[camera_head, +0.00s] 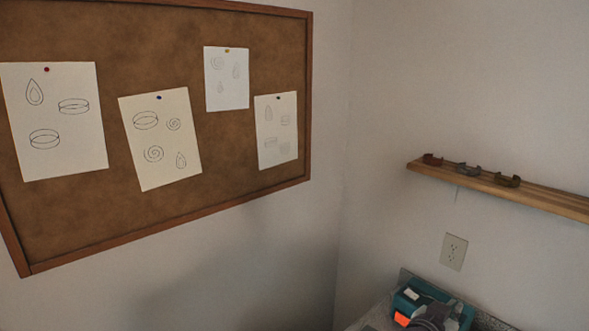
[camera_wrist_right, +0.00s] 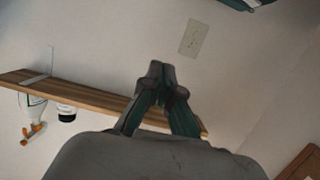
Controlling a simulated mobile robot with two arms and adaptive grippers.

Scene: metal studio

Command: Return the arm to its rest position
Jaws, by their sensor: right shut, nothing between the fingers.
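My right gripper (camera_wrist_right: 158,84) shows in the wrist view. Its dark fingers are shut, tips together, with nothing between them. The gripper's grey body fills the bottom of that view. It is in front of the wall, and a wooden shelf (camera_wrist_right: 95,95) passes behind its fingers in the picture. I cannot make out either gripper clearly in the head view. My left gripper is not in view.
A teal machine (camera_head: 437,300) stands below. A framed cork board (camera_head: 225,130) with pinned drawings hangs at left. Bottles (camera_wrist_right: 35,108) show in the wrist view.

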